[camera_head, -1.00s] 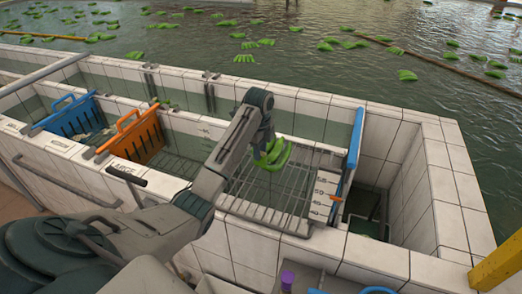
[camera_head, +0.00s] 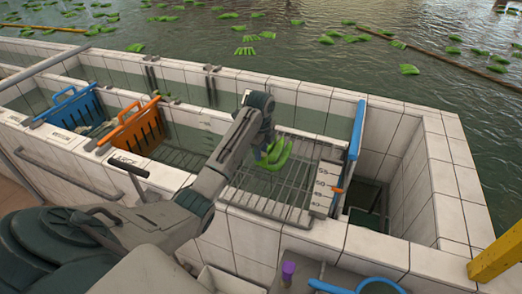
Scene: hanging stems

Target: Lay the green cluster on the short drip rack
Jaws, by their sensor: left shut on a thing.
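A green cluster (camera_head: 276,154), shaped like a bunch of bananas, hangs under my left gripper (camera_head: 266,143). The gripper is shut on the top of the cluster, with its fingers partly hidden by my own arm. The cluster is over the back part of a metal-barred rack (camera_head: 270,190) set in the tiled trough. I cannot tell whether the cluster's lower tips touch the bars. My right gripper is not in view.
A white measuring board (camera_head: 323,186) and a blue panel (camera_head: 356,130) stand right of the rack. An orange divider (camera_head: 137,132) and a blue divider (camera_head: 73,107) stand to the left. Several green clusters float on the water beyond the tiled wall.

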